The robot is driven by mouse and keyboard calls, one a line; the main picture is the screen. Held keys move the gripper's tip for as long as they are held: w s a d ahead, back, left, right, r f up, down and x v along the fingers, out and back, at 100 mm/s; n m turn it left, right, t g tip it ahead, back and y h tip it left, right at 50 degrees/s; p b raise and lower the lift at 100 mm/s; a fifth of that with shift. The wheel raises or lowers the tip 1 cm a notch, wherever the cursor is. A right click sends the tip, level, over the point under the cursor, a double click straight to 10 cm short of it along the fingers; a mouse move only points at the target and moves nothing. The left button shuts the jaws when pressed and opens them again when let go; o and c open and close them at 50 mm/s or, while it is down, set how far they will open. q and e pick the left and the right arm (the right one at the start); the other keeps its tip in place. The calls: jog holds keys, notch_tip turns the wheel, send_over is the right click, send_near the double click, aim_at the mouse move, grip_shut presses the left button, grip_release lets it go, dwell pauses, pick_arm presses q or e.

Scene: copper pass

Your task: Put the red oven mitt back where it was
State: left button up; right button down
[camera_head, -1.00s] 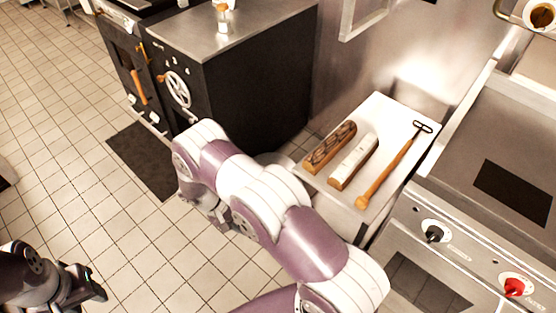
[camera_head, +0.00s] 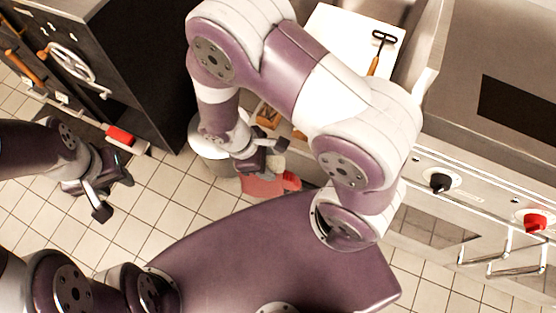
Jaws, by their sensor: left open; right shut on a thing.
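The red oven mitt (camera_head: 266,187) hangs below my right gripper (camera_head: 262,160), with a pale part at its top by the fingers. My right gripper is shut on it, and my forearm hides part of the surroundings. The mitt is in front of the worktop with the white board, above the floor as seen from here. My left gripper (camera_head: 112,192) is open and empty over the tiled floor at the left, well apart from the mitt.
A dark oven cabinet (camera_head: 130,75) with a handwheel stands at the upper left; a small red object (camera_head: 120,136) is at its lower edge. A white board (camera_head: 345,40) with a long-handled tool (camera_head: 379,52) lies behind my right arm. A stove (camera_head: 480,150) with knobs stands right.

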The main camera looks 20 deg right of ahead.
jog(key=w+d+f+b, duration=0.1)
jog(key=w+d+f, duration=0.2)
jog(key=d+f, duration=0.2)
notch_tip(320, 180, down, 3)
jog(key=shift+w+d+r+b, duration=0.1)
jog(key=shift+w+d+b, duration=0.05)
jog(key=shift+w+b, duration=0.25)
jog(key=shift+s, duration=0.1)
jog(key=shift+f, duration=0.2)
jog(key=c, duration=0.6)
grip_release()
